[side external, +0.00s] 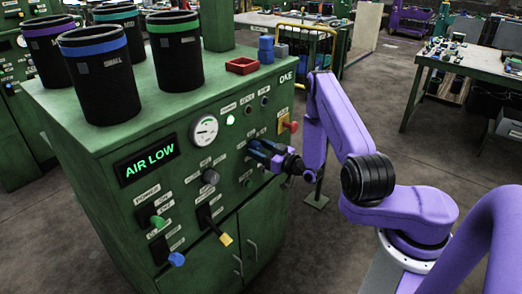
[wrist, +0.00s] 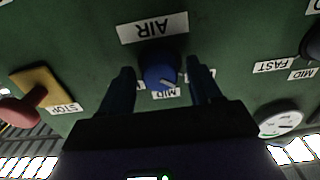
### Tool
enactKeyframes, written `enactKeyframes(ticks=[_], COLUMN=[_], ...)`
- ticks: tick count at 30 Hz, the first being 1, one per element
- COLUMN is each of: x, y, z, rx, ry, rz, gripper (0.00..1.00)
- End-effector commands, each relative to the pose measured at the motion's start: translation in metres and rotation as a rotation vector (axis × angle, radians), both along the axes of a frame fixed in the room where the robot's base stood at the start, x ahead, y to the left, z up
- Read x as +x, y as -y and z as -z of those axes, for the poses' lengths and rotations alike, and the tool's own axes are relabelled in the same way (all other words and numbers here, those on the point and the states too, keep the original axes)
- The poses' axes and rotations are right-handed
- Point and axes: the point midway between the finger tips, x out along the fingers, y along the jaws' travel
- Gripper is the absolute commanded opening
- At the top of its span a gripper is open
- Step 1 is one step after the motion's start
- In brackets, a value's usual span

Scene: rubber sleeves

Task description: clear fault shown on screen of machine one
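The screen (side external: 148,162) on the green machine marked ONE reads AIR LOW in green letters. In the wrist view a blue knob (wrist: 158,74) sits under a label (wrist: 153,28) reading AIR, seen upside down. A MID label shows at its pointer side; other labels beside it are partly hidden by my fingers. My gripper (wrist: 162,68) is open, with one finger on each side of the knob and a small gap showing at both sides. In the side view my gripper (side external: 262,152) is close to the panel front and hides the knob.
A red stop button on a yellow plate (side external: 287,124) is right of my gripper. A gauge (side external: 204,130), a dark knob (side external: 210,176), a padlocked lever (side external: 225,239), and green (side external: 157,222) and blue (side external: 176,259) switches are left of it. Black sleeves (side external: 175,55) stand on top.

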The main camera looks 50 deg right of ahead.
Motion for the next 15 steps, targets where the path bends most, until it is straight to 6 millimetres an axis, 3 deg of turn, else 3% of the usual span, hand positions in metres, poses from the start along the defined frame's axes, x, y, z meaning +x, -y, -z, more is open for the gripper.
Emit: enactKeyframes(ticks=[1,4,15], x=[-0.0002,-0.0003,-0.0006], y=[0.0001,0.0001,0.0002], z=[0.0000,0.0001,0.0003], rx=[0.000,0.000,0.045], ry=[0.000,0.000,-0.001], rz=[0.000,0.000,0.000], gripper=[0.45,0.13,0.13])
